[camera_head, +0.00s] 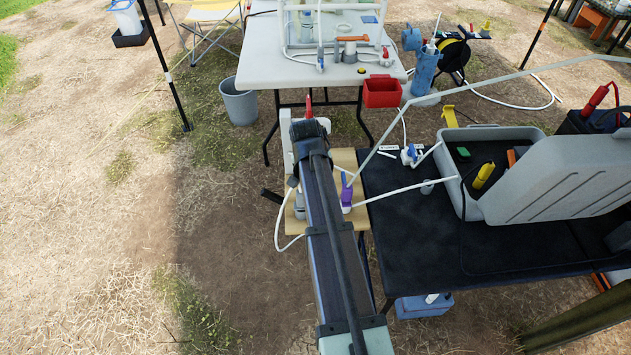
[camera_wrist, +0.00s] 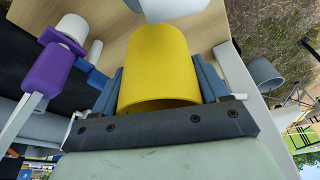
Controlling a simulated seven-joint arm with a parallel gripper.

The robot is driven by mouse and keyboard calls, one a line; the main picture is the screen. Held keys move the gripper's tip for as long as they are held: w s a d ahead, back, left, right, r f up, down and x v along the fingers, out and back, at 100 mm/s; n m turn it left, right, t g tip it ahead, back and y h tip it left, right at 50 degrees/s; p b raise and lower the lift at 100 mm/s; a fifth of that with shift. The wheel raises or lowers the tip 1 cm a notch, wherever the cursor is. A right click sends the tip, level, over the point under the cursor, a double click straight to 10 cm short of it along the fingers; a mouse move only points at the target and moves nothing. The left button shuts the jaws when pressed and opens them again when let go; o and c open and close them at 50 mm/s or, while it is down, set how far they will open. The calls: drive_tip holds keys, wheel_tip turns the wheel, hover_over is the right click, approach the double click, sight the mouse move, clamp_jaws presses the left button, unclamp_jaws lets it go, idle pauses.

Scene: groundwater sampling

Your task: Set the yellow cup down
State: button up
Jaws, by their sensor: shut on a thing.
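The yellow cup (camera_wrist: 158,70) is in the wrist view, between the two blue-grey fingers of my gripper (camera_wrist: 160,84). The fingers press on its sides, and the gripper is shut on it. Behind the cup is a light wooden tabletop (camera_wrist: 125,40); I cannot tell whether the cup touches it. In the head view this small wooden table (camera_head: 345,158) stands left of the black table. My arm hides the cup and the fingers there.
A purple-and-white fitting (camera_wrist: 60,62) is close on the left in the wrist view, and it shows in the head view (camera_head: 346,190). A white rounded object (camera_wrist: 168,8) is just beyond the cup. The black table (camera_head: 400,235) carries a grey case (camera_head: 560,180).

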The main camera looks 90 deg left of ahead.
drive_tip(key=shift+f, duration=2.15)
drive_tip(key=shift+f, duration=0.15)
drive_tip(key=o, duration=1)
drive_tip(key=shift+o, duration=0.2)
drive_tip(key=v, duration=1.2)
